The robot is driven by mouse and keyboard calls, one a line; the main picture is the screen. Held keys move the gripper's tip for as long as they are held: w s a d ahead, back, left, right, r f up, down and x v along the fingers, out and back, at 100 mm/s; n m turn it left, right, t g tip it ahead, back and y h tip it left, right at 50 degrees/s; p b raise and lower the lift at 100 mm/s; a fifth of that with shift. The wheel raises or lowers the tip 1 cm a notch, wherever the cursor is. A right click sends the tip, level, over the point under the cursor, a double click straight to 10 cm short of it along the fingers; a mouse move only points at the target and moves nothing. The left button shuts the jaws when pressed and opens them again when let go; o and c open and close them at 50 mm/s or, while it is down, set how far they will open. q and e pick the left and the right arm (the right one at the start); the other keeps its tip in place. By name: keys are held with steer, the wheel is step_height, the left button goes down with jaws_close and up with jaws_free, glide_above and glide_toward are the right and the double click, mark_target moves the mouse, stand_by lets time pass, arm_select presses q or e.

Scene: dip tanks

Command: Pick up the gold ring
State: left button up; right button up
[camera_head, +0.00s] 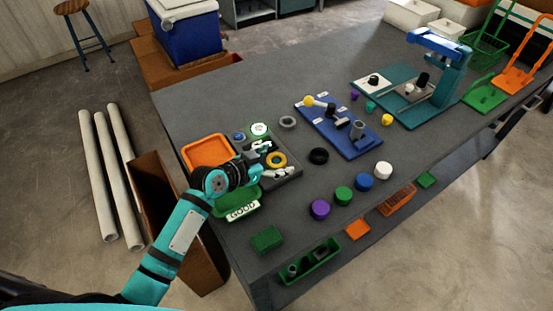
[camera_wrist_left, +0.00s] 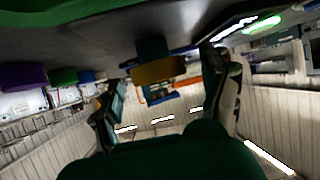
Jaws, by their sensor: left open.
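The gold ring (camera_head: 276,159) is a thick yellow-gold ring at the dark grey tray near the left end of the table. My left gripper (camera_head: 273,158) is open, with one finger on each side of the ring in the head view. In the left wrist view the gold ring (camera_wrist_left: 158,70) shows edge-on as a dull gold band, ahead of and between the spread fingers of my left gripper (camera_wrist_left: 165,88). I cannot tell whether a finger touches it. My right gripper is not in view.
The dark grey tray (camera_head: 285,182) is partly covered by my gripper. An orange tray (camera_head: 207,150) and a green tray labelled GOOD (camera_head: 242,209) lie close by. A black ring (camera_head: 319,156) and a grey ring (camera_head: 287,122) lie nearby. A blue board (camera_head: 330,128) stands further right.

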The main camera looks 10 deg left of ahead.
arm_select(q)
steer(key=shift+s, duration=0.1)
steer(key=shift+c, duration=0.3)
steer(key=c, duration=1.4)
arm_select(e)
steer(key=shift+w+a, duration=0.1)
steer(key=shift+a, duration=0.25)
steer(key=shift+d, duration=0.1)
arm_select(q)
steer(key=shift+r, duration=0.15)
